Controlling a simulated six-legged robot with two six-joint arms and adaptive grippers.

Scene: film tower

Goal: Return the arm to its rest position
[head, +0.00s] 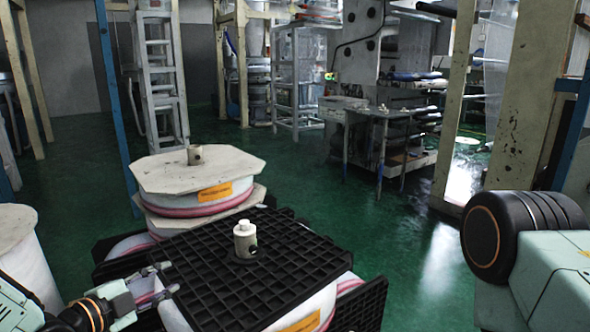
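My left gripper (168,279) is low at the left, beside the left edge of a black grid pallet (290,262). Its two fingers are spread apart with nothing clearly between them. Whether a finger touches the pallet edge I cannot tell. My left arm comes in from the lower left corner, bent towards the pallet. A small white cylindrical piece (245,241) stands upright near the middle of the pallet, apart from the gripper. Part of my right arm shows at the right edge; its gripper is out of view.
The black pallet lies on film rolls (303,315). Another roll (22,265) stands at the left. A table (385,115) and machinery are farther back. Green floor is clear right of the pallet.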

